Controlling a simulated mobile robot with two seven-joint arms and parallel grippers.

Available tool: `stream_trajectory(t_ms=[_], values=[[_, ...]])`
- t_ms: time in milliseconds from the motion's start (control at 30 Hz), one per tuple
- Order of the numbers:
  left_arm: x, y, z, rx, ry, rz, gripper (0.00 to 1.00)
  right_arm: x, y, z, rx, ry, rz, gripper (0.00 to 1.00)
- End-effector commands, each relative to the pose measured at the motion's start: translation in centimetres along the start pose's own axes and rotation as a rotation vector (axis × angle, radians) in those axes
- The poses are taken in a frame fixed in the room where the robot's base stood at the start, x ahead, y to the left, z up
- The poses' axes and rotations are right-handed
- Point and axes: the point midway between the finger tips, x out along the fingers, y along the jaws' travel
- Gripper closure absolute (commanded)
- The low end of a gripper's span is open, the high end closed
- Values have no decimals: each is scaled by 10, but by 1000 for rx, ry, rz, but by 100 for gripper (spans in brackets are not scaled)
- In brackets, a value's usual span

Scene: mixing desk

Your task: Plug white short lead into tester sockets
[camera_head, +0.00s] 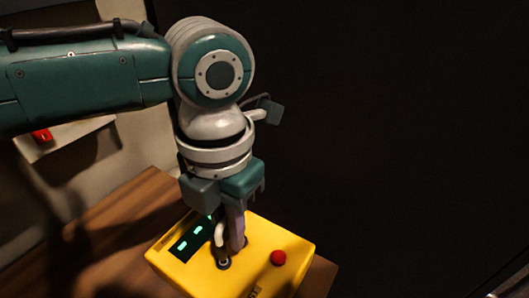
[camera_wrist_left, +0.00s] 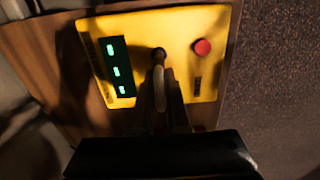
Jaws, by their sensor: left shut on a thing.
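The yellow tester (camera_head: 275,240) lies on a wooden surface, with a dark display showing green marks, a red button and a dark round socket (camera_head: 223,263) near its front. My left gripper (camera_head: 235,243) points down over the middle of the tester, shut on the white short lead (camera_head: 219,235). A pale curved part of the lead shows beside the fingers. In the left wrist view the lead (camera_wrist_left: 160,88) lies in line with a dark socket (camera_wrist_left: 158,53). The fingers hide the other socket area. I cannot tell whether a plug end is inside a socket. My right gripper is out of view.
The wooden top (camera_head: 120,220) is bare to the left of the tester. A pale panel with a red part (camera_head: 41,135) is at the left, partly behind my arm. The area to the right is dark.

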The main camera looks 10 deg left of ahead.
Motion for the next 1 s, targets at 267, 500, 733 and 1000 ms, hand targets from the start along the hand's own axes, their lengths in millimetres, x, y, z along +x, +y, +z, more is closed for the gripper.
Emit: stream_trajectory(t_ms=[267,500,733,1000], values=[[0,0,0,1,0,0,100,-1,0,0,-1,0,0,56],[2,0,0,1,0,0,100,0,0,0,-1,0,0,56],[7,0,0,1,0,0,100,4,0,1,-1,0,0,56],[12,0,0,1,1,0,100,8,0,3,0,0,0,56]])
